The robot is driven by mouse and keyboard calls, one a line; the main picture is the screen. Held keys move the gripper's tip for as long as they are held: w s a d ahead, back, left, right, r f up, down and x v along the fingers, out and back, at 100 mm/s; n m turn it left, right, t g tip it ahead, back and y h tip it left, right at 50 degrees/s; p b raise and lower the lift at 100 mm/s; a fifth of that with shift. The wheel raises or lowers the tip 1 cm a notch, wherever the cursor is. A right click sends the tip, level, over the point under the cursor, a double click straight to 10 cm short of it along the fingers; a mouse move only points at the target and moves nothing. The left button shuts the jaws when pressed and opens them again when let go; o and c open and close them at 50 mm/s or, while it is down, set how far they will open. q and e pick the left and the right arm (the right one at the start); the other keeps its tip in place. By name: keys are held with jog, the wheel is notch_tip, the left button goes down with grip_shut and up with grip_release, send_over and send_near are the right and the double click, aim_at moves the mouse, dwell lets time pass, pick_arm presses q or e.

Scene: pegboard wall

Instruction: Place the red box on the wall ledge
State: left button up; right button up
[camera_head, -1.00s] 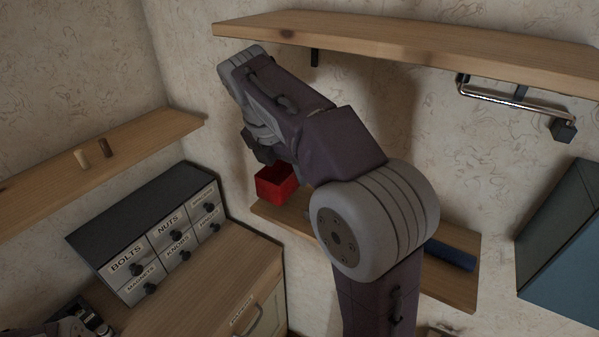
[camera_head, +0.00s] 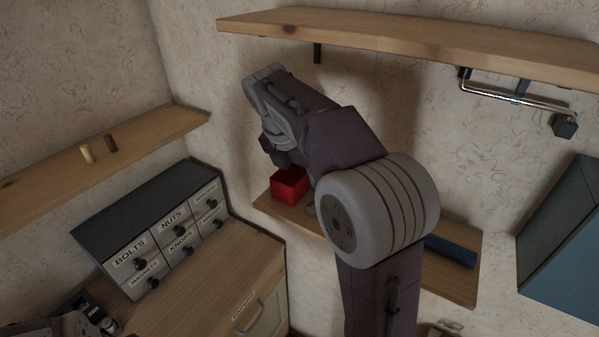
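The red box (camera_head: 289,188), open at the top, hangs under my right gripper (camera_head: 284,162) in front of the back wall. The gripper seems to grip its upper edge; the fingertips are mostly hidden by the arm. The box shows over the left end of the wooden wall ledge (camera_head: 301,217); I cannot tell whether it touches the ledge. My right arm hides the ledge's middle. Part of my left gripper (camera_head: 92,318) shows at the lower left corner, away from the box; its fingers are unclear.
A dark blue object (camera_head: 450,252) lies on the ledge's right part. A long shelf (camera_head: 420,40) with a metal rail (camera_head: 515,98) is above. A labelled drawer unit (camera_head: 150,225) stands on a wooden cabinet (camera_head: 215,270) at left. Another shelf (camera_head: 50,178) holds two small pegs.

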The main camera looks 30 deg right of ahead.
jog(key=shift+o, duration=0.6)
jog(key=shift+r, duration=0.3)
jog(key=p+v, duration=0.1)
jog(key=v, duration=0.1)
jog(key=shift+a+r, duration=0.15)
jog(key=shift+r, duration=0.15)
jog(key=s+a+b, duration=0.2)
jog(key=s+a, duration=0.4)
jog(key=a, duration=0.4)
jog(key=shift+a, duration=0.35)
